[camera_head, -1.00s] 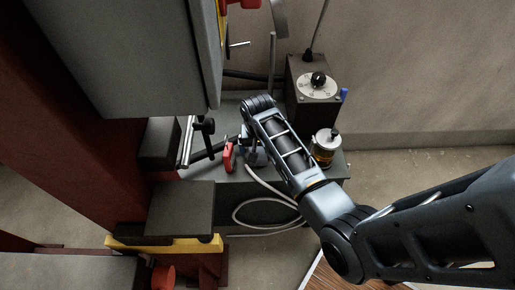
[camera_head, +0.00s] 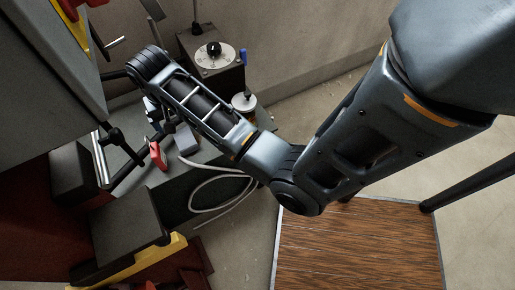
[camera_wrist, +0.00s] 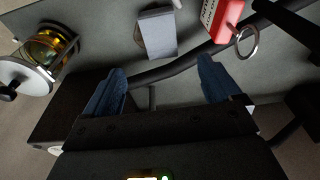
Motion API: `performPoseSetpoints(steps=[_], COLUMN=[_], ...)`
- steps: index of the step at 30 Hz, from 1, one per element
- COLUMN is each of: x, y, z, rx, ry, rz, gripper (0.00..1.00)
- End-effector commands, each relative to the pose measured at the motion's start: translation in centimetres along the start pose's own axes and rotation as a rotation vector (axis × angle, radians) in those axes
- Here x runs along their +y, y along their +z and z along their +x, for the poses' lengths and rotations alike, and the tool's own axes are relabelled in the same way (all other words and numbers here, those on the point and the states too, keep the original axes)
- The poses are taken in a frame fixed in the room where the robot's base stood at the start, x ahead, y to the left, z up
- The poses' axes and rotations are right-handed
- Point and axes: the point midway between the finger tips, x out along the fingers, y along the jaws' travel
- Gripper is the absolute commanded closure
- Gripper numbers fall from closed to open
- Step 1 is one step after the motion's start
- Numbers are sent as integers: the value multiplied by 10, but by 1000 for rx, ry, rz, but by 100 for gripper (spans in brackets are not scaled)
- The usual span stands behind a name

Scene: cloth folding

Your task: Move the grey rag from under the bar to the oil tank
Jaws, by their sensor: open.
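A small light-grey, block-like piece (camera_wrist: 157,32), perhaps the folded grey rag, lies on the grey bench beyond my fingers. It also shows in the head view (camera_head: 186,140), beside a red item (camera_head: 157,154). A black bar or hose (camera_wrist: 180,68) crosses the bench between that piece and my gripper. A small glass container with yellow-amber contents and a pale lid (camera_wrist: 45,48), likely the oil tank, stands at the left in the wrist view; its lid shows in the head view (camera_head: 244,102). My gripper (camera_wrist: 162,85) is open with nothing between its blue fingers.
A dark box with a white dial (camera_head: 212,52) stands at the bench's back. A red item with a metal ring (camera_wrist: 225,20) lies near the grey piece. Metal rods (camera_head: 102,160) stand at the left. A looped pale cable (camera_head: 215,180) hangs at the bench front.

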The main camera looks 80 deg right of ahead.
Motion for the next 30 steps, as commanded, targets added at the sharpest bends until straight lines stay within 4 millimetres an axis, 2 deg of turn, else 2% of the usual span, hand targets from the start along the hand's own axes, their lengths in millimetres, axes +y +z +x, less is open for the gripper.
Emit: performPoseSetpoints(steps=[8, 14, 17, 23, 26, 30], x=[42, 65, 72, 84, 88, 94], y=[35, 79, 105, 165, 196, 237], z=[27, 24, 13, -25, -54, -102], rx=[221, 412, 497, 652, 725, 825], ry=[-18, -88, -137, -260, -332, -435], rz=[-183, -369, -457, -604, -659, -709], gripper=[10, 10, 10, 10, 10, 10])
